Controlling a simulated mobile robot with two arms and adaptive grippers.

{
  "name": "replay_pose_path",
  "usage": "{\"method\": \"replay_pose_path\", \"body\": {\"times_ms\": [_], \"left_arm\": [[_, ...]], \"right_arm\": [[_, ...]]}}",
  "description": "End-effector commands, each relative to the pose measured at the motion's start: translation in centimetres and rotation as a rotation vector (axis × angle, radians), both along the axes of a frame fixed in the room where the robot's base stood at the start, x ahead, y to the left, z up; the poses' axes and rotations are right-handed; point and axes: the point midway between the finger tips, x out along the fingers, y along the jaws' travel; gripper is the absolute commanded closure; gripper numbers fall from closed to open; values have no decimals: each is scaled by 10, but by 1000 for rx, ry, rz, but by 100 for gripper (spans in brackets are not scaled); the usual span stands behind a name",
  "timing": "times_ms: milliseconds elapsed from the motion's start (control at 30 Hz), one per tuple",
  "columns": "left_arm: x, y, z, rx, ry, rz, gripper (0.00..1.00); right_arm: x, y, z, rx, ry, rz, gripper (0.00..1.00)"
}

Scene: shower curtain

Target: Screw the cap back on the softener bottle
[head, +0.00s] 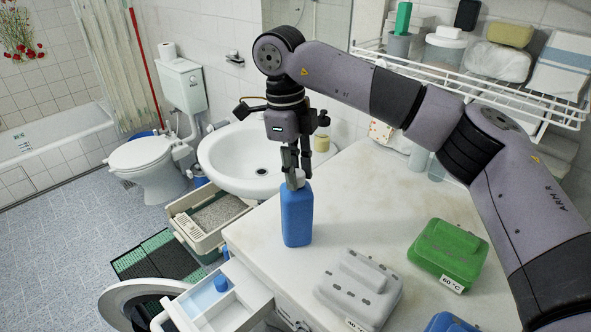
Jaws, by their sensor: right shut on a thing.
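The blue softener bottle (297,216) stands upright on the white counter near its left edge. A pale cap (297,177) shows at the top of the bottle. My right gripper (295,171) points down from above and is shut on the cap, directly over the bottle's neck. The fingers partly hide the cap and neck, so I cannot tell how the threads sit. My left gripper is out of view.
A grey box (358,287) and a green box (448,250) lie on the counter (350,215). An open drawer (232,307) with a blue piece (221,283) is below left. The sink (235,158) is behind, and a wire shelf (470,75) hangs above.

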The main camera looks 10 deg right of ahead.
Motion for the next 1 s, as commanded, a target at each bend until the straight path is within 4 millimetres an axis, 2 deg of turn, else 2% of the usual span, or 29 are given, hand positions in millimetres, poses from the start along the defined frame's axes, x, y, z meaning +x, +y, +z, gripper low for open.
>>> {"method": "replay_pose_path", "body": {"times_ms": [33,67,400,767,867,1000], "left_arm": [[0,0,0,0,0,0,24],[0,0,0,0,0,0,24],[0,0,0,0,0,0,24],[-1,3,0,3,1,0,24],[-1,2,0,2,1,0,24],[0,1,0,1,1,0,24]], "right_arm": [[0,0,0,0,0,1,100],[0,0,-1,0,0,1,74],[0,0,0,0,0,4,51],[0,0,3,0,0,4,51],[1,1,15,0,-2,4,51],[4,4,43,-1,-4,2,51]]}}
